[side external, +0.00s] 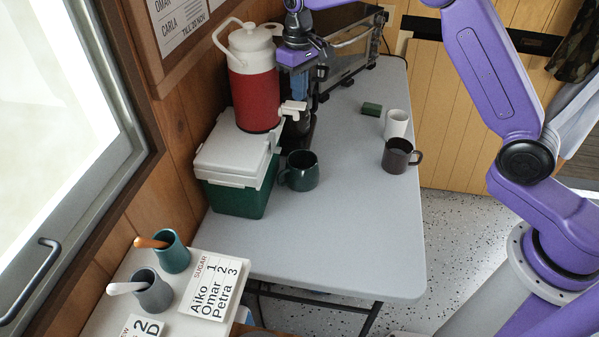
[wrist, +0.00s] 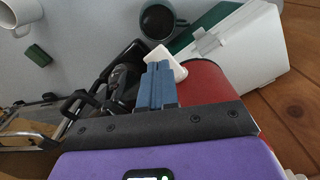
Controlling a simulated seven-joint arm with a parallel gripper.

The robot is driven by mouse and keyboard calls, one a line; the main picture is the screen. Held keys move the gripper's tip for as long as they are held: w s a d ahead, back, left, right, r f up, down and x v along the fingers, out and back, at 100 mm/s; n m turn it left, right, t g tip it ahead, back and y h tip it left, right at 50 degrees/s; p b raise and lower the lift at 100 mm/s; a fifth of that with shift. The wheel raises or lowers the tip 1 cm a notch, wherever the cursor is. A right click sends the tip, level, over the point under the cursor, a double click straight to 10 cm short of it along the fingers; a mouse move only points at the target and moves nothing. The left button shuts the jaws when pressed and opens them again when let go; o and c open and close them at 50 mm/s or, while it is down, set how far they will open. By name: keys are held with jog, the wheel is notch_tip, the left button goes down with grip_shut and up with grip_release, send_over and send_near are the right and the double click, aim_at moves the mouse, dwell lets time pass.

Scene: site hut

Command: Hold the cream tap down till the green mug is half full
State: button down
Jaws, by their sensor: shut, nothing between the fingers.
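A red jug (side external: 254,98) with a white lid and handle stands on a green cooler box with a white lid (side external: 232,160). Its cream tap (side external: 293,108) sticks out toward the table; it also shows in the wrist view (wrist: 166,64). The green mug (side external: 303,178) stands on the table below the tap; in the wrist view (wrist: 143,28) its inside looks dark, and I cannot tell its level. My gripper (side external: 299,93) is shut and empty, its blue fingertips (wrist: 158,70) right at the tap. Whether they touch or press it is unclear.
A brown mug (side external: 396,160), a white mug (side external: 396,123) and a green block (side external: 371,109) stand right of the green mug. A metal rack (side external: 350,55) is behind. Pots with spoons and a sugar sign (side external: 214,285) are front left. The table's front is clear.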

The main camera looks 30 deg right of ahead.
jog(key=shift+f, duration=1.1)
dwell(2.1)
dwell(2.9)
jog(key=shift+r, duration=2.5)
